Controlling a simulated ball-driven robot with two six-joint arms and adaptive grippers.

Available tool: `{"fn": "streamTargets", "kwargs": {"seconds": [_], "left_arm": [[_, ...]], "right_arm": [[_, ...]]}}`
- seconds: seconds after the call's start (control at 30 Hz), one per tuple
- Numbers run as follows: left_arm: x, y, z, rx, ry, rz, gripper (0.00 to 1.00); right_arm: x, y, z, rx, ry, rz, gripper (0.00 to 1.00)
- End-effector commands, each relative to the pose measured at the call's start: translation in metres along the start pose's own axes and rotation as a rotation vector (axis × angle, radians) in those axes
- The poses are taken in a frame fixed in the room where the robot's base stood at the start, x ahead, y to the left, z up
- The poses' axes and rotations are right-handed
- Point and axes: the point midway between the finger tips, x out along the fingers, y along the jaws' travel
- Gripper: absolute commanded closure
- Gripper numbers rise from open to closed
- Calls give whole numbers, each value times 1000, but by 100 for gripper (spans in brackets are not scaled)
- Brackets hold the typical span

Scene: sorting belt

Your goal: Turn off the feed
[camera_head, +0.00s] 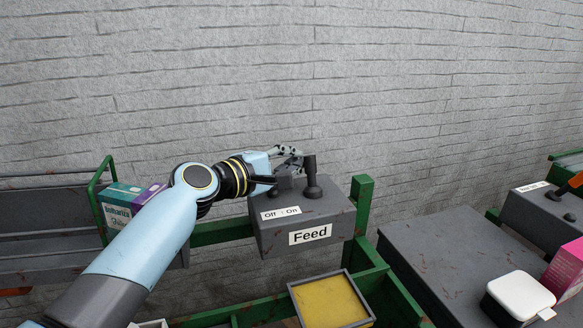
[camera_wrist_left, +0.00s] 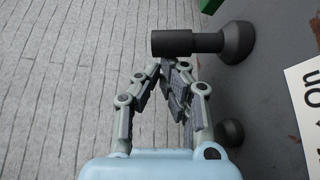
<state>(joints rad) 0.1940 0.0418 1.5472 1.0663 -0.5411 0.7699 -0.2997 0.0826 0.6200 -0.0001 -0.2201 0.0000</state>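The grey feed box (camera_head: 270,236) carries a "Feed" label and an "Off : On" label. Its black lever (camera_head: 311,170) stands upright on the right, "On" side of the box top; it also shows in the left wrist view (camera_wrist_left: 190,43). A second dark knob (camera_wrist_left: 230,133) sits on the same face, partly hidden by my gripper in the head view. My left gripper (camera_head: 298,155) is just left of the lever. In the left wrist view its fingertips (camera_wrist_left: 172,66) come together right beside the lever's shaft, with nothing between them. My right gripper is out of view.
A green frame (camera_head: 360,200) stands beside the box, with a yellow-bottomed tray (camera_head: 291,292) below. At right are a dark belt (camera_head: 430,262), a white case (camera_head: 522,293), a pink box (camera_head: 567,268) and another control box (camera_head: 530,215). A teal-purple carton (camera_head: 118,212) stands at left.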

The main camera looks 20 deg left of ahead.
Motion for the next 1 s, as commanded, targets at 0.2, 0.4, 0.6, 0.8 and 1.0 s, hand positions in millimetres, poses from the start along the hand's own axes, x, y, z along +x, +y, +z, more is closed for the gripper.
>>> {"fn": "streamTargets", "kwargs": {"seconds": [0.2,0.4,0.6,0.8,1.0], "left_arm": [[-2,-5,3,121,0,74,100],[-8,-1,13,276,0,165,100],[-15,5,25,294,0,175,100],[-19,6,33,293,0,174,100],[-22,4,37,292,0,173,100]], "right_arm": [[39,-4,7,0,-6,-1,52],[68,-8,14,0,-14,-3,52],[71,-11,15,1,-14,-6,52],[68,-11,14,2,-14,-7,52],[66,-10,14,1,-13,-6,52]]}}
